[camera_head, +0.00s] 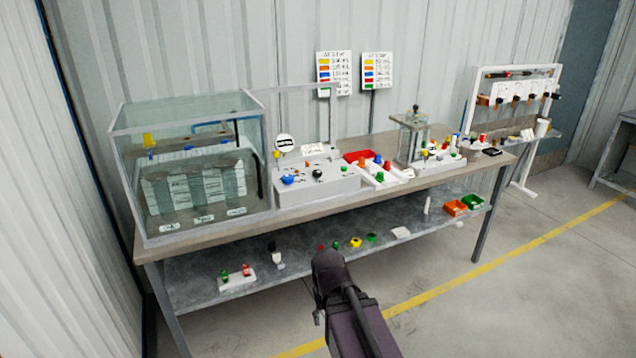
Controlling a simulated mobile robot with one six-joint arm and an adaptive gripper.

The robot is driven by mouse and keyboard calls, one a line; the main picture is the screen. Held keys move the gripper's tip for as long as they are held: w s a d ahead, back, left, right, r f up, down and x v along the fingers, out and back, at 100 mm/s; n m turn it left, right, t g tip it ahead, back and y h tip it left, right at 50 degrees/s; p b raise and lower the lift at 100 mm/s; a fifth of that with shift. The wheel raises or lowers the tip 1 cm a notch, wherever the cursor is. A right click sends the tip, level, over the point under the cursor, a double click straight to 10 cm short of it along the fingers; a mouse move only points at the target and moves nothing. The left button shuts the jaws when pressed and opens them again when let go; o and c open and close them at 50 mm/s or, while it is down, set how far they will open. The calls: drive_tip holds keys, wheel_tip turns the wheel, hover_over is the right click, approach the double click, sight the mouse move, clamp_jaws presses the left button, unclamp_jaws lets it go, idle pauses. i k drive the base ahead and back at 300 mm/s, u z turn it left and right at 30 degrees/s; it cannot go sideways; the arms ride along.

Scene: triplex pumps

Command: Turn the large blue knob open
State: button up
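A large blue knob (287,179) sits on the left front part of a light grey panel box (318,188) on the workbench, just right of the glass tank. A black knob (318,173) is to its right on the same box. How far the blue knob is turned is too small to tell. My dark arm (347,310) rises from the bottom of the view in front of the bench, apart from the box.
A glass tank (190,178) stands on the bench's left end. The lower shelf (310,262) holds loose parts. The floor in front is open.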

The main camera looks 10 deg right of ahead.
sight(288, 179)
drive_tip(key=z, duration=0.25)
drive_tip(key=k, duration=0.75)
drive_tip(key=z, duration=0.6)
drive_tip(key=i, duration=1.35)
drive_tip(key=u, duration=0.75)
drive_tip(key=i, duration=0.8)
drive_tip(key=u, duration=0.45)
